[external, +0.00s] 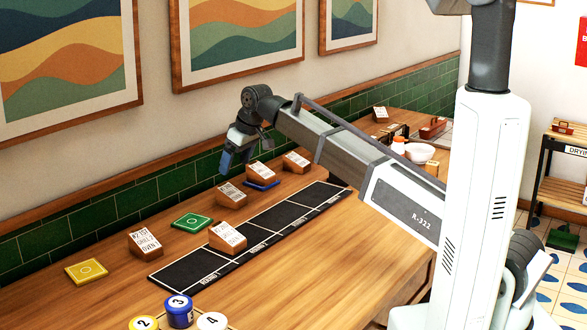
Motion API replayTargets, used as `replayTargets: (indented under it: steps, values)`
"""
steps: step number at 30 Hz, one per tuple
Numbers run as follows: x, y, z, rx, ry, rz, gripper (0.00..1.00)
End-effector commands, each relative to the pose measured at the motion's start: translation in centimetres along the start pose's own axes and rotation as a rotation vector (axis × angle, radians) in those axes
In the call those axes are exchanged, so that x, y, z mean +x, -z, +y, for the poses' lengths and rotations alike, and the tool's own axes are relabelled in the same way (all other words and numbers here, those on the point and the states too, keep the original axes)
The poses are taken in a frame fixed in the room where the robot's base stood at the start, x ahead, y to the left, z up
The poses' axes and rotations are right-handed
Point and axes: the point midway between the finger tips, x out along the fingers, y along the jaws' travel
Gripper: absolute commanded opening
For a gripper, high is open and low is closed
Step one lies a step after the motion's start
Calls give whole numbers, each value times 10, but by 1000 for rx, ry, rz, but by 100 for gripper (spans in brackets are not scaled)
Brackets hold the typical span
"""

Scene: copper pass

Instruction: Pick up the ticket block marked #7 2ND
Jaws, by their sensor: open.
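Several wooden ticket blocks with white printed faces stand on the counter. One is at the left (146,245), one is on the black board (228,238), and three are behind the board: one in the middle (231,196), one farther back (260,174) and one at the right (296,162). Another block (380,115) stands at the far end. The print is too small to tell which is marked #7 2ND. My gripper (226,166) is open, pointing down above and behind the middle block, apart from it.
A black marked board (205,264) runs along the counter. Yellow (86,271), green (192,222) and blue (262,185) tiles lie near the blocks. Numbered round pieces (179,311) stand in front. A white bowl (420,153) is at the back. The green-tiled wall (110,208) is close behind.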

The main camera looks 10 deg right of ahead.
Motion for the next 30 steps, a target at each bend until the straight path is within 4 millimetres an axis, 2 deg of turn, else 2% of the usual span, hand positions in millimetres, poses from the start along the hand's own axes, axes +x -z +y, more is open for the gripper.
replayTargets:
  steps: [3, 9, 23, 30]
  values:
    - [21, 0, 0, 1, 0, -2, 87]
    - [49, 0, 1, 1, -1, 0, 87]
    - [72, -4, 2, 2, -1, 1, 87]
    - [101, -11, 4, 2, -1, 1, 87]
